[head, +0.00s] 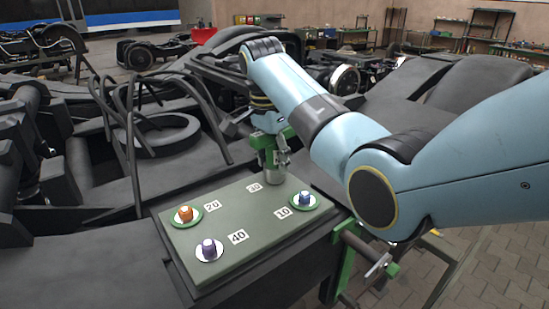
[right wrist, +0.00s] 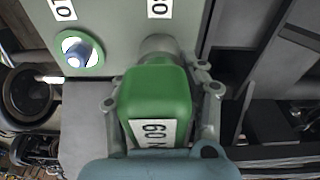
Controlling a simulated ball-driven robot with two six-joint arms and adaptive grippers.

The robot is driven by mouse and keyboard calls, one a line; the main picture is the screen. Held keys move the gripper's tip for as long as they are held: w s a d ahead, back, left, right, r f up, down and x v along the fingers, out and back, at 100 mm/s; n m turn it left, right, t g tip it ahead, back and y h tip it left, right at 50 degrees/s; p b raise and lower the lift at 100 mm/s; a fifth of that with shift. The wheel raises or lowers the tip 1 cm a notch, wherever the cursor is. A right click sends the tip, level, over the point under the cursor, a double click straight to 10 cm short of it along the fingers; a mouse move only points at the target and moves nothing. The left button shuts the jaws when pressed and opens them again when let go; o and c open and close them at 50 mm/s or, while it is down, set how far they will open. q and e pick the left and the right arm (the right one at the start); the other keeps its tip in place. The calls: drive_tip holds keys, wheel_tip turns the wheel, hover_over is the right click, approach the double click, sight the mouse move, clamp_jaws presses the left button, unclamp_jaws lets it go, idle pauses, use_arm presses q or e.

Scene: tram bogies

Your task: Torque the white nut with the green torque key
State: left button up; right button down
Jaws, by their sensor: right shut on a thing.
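My right gripper (head: 271,140) is shut on a green torque key (right wrist: 158,95), which carries a white label. The key points down, and its grey socket end (head: 274,170) stands at the back part of the green plate (head: 225,215), beside a small number label (head: 254,188). In the right wrist view the socket (right wrist: 158,45) meets the plate near a label. No white nut shows in either view; whatever is under the socket is hidden, and I cannot tell if a nut is there. My left gripper is not in view.
On the plate stand an orange nut (head: 185,212) on a green ring, a purple nut (head: 208,246) on a white ring, and a blue nut (head: 305,198) on a green ring. Dark bogie frames surround the plate. A green-and-grey clamp (head: 347,255) sits at its right.

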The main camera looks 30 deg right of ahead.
drive_tip(key=shift+m, duration=0.3)
drive_tip(key=shift+m, duration=0.6)
drive_tip(key=shift+r, duration=3.05)
drive_tip(key=shift+f, duration=0.1)
